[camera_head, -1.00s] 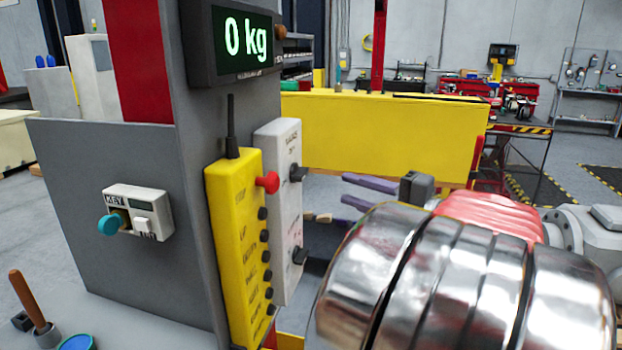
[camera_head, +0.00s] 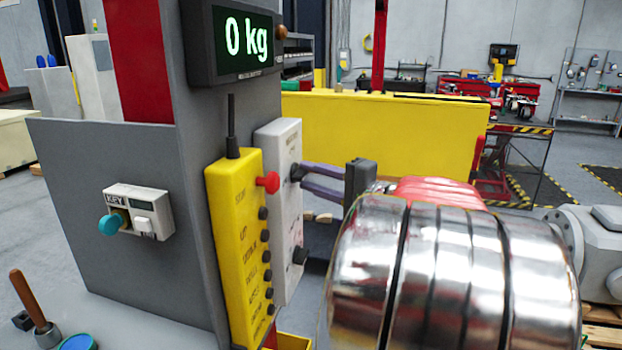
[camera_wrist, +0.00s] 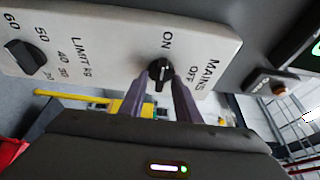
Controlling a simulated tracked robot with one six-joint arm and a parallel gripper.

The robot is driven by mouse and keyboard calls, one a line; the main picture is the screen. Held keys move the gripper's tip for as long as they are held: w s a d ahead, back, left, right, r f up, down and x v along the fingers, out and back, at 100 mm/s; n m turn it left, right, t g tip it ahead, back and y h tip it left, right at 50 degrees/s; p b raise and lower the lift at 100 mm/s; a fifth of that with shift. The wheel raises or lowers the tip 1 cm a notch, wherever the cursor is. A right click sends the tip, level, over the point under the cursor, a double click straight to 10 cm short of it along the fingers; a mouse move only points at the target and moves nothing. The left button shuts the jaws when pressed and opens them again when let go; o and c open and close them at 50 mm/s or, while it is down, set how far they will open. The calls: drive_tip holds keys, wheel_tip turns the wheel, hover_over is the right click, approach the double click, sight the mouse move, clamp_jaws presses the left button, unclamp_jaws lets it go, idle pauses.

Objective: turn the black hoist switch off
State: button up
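The black hoist switch is the round MAINS knob (camera_wrist: 161,71) on a light grey panel (camera_wrist: 95,38), labelled ON and OFF in the wrist view. Its white mark points roughly toward ON. In the head view the knob (camera_head: 296,172) is at the upper part of the panel (camera_head: 284,140), partly hidden by my fingertips. My gripper (camera_head: 304,178) has two purple fingers reaching the knob from the right. In the wrist view my gripper (camera_wrist: 163,82) has one fingertip at each side of the knob, with a gap between the fingers. Contact cannot be told.
A LIMIT knob (camera_wrist: 26,57) sits on the same panel, lower in the head view (camera_head: 300,256). A yellow pendant (camera_head: 240,240) with a red button (camera_head: 268,182) stands just left. A display (camera_head: 240,42) reading 0 kg is above. A key box (camera_head: 138,211) is farther left.

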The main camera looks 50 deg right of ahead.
drive_tip(key=shift+c, duration=0.5)
clamp_jaws()
drive_tip(key=shift+w+a, duration=0.1)
drive_tip(key=shift+a, duration=0.1)
drive_tip(key=shift+d, duration=0.15)
